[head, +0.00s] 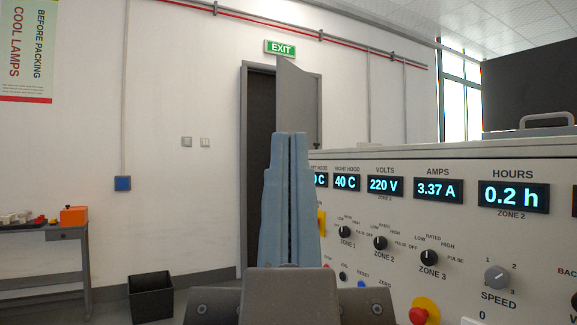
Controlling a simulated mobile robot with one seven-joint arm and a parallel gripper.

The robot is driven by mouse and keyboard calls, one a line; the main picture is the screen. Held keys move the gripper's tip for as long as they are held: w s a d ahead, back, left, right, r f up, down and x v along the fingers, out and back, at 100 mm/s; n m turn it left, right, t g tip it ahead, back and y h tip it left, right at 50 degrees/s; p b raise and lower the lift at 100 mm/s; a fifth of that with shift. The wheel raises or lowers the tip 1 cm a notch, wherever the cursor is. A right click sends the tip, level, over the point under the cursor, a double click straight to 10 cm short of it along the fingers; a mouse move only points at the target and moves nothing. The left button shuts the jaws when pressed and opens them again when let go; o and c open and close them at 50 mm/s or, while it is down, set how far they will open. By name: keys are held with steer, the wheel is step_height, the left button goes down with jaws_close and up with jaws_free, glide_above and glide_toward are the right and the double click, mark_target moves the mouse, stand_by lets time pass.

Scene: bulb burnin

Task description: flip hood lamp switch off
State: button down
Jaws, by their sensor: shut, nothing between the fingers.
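My gripper (290,140) points up in the middle of the head view, its two blue-grey fingers closed together and empty. It appears in front of the left end of a cream control panel (450,235) and covers part of it. No switch on the panel can be read as the hood lamp switch. A display labelled right hood (347,182) reads 40 C, and the hood display to its left is partly hidden by my gripper. I cannot tell whether the fingers touch the panel.
The panel carries black zone knobs (429,257), a grey speed knob (497,277) and a red button on yellow (424,310). A table with an orange box (74,216) and a black bin (151,297) stand at left. A doorway (262,165) is behind.

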step_height(320, 180, up, 42)
steer(key=p, duration=3.9)
steer(key=shift+f, duration=0.2)
steer(key=shift+f, duration=0.1)
steer(key=shift+w, duration=0.1)
